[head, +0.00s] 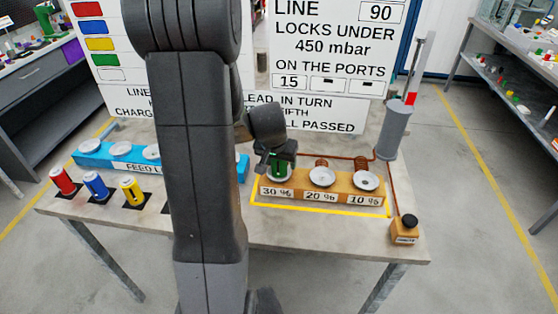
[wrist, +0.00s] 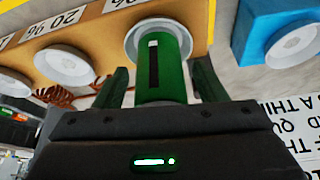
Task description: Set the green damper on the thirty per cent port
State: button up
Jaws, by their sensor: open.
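The green damper (head: 281,169) stands at the 30 % port, the leftmost on the tan block (head: 340,194). In the wrist view the green damper (wrist: 165,80) sits upright in the port's pale dish (wrist: 131,40). My gripper (head: 278,157) is open around it, with a finger on either side; in the wrist view my gripper (wrist: 161,80) shows gaps between both fingers and the damper. The "30 %" label (head: 276,191) is below the port in the head view. The damper's top end is hidden by my gripper.
The 20 % port (head: 322,177) and 10 % port (head: 367,181) have empty dishes. Red (head: 63,181), blue (head: 96,186) and yellow (head: 132,190) dampers stand left by the blue feed rail (head: 92,158).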

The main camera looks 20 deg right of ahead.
jog(key=v, duration=1.2)
jog(key=shift+w+d+r, duration=0.1)
jog(key=shift+c, duration=0.3)
dwell(1.6)
